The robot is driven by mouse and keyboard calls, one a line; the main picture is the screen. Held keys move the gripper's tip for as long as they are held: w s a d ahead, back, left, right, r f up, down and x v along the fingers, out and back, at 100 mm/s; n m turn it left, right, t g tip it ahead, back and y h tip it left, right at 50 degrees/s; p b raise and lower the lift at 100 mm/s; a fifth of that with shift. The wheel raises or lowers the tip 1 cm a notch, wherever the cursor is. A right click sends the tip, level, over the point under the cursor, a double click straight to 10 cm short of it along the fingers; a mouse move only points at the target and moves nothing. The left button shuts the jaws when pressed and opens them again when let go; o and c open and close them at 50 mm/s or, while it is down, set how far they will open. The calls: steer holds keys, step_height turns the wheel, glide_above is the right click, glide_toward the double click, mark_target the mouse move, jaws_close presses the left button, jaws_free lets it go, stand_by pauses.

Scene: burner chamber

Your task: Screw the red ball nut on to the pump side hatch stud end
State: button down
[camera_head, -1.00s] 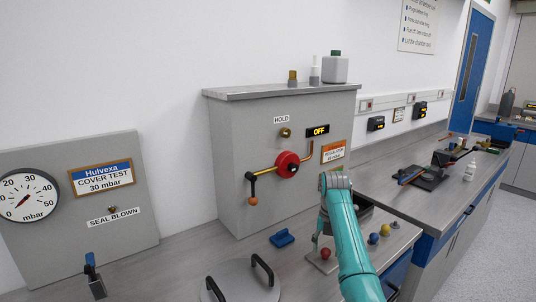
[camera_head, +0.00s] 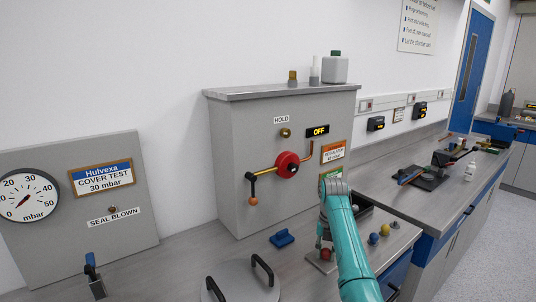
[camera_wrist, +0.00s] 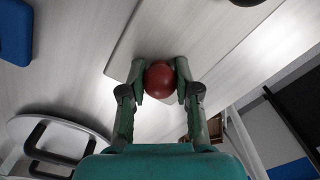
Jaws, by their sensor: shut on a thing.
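The red ball nut (camera_head: 326,254) stands at the left end of a light grey plate (camera_head: 318,264) on the bench. My gripper (camera_wrist: 160,76) is shut on the ball, with one finger on each side of it in the wrist view (camera_wrist: 160,82). In the head view my gripper (camera_head: 324,243) is largely hidden behind my own teal arm, just above the ball. A round grey hatch (camera_head: 228,285) with two black handles lies at the bottom edge of the head view, to the left of the ball. I cannot make out a stud end on it.
A blue ball (camera_head: 373,238) and a yellow ball (camera_head: 385,230) stand right of my arm. A blue block (camera_head: 282,238) lies between the hatch and the plate. A grey cabinet (camera_head: 240,150) with a red knob (camera_head: 287,164) and an orange-tipped lever stands behind.

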steer(key=shift+s+f, duration=0.15)
steer(key=shift+f, duration=0.2)
steer(key=m, duration=0.4)
steer(key=shift+s+f, duration=0.1)
steer(key=shift+f, duration=0.05)
steer(key=c, duration=1.2)
jaws_free()
steer(key=shift+m, duration=0.5)
steer(key=o, duration=0.5)
steer(key=shift+c, duration=0.2)
steer(key=shift+r, duration=0.25)
steer(key=shift+r, duration=1.25)
